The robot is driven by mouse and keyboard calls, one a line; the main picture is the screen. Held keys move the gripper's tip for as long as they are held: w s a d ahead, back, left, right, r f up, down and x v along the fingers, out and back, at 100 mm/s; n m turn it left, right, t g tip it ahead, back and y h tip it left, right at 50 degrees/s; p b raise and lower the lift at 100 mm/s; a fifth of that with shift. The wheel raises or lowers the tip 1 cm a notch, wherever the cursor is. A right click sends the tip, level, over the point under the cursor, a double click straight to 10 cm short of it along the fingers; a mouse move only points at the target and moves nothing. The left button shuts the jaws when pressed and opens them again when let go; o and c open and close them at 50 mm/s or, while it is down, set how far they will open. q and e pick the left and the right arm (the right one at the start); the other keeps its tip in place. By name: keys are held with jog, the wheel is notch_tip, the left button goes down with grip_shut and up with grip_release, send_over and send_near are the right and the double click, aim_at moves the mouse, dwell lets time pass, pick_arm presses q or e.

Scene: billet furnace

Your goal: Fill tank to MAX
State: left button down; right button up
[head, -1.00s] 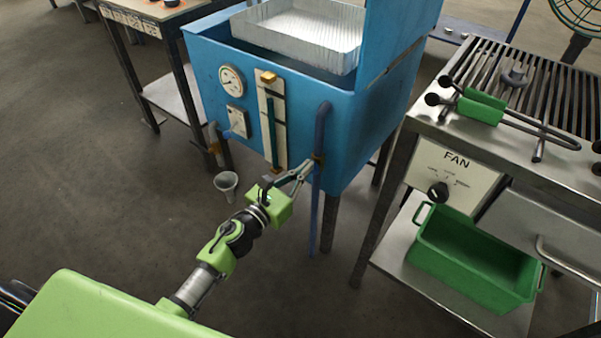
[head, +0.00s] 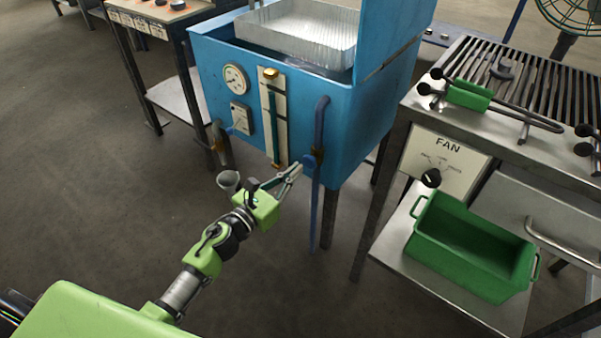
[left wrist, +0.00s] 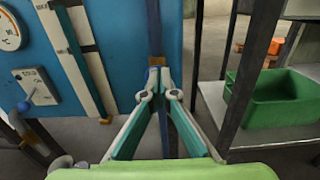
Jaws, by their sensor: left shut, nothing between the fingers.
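The blue tank (head: 345,130) stands open-topped in the middle of the head view. A sight gauge (head: 282,130) with a teal column is on its front; I cannot read the MAX mark. A dark blue pipe (head: 319,125) runs down the tank's front right, with a small blue valve handle (head: 313,158) on it. My left gripper (head: 299,169) is shut and empty, its tips just left of and below this handle. In the left wrist view the fingertips (left wrist: 160,72) meet in front of the pipe; contact cannot be told. My right gripper is not in view.
A metal pan (head: 300,35) sits in the tank's top. A second valve pipe (head: 218,142) hangs at the tank's left, near a grey funnel (head: 228,182). The grill table (head: 480,130) with a green bin (head: 470,250) stands right. Open floor lies in front.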

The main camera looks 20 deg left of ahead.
pick_arm(q)
jog(key=v, duration=0.8)
jog(key=shift+a+f, duration=0.2)
jog(key=shift+a, duration=0.1)
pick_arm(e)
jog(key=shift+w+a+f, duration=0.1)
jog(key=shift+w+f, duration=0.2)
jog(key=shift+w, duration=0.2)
pick_arm(q)
jog(key=shift+s, duration=0.1)
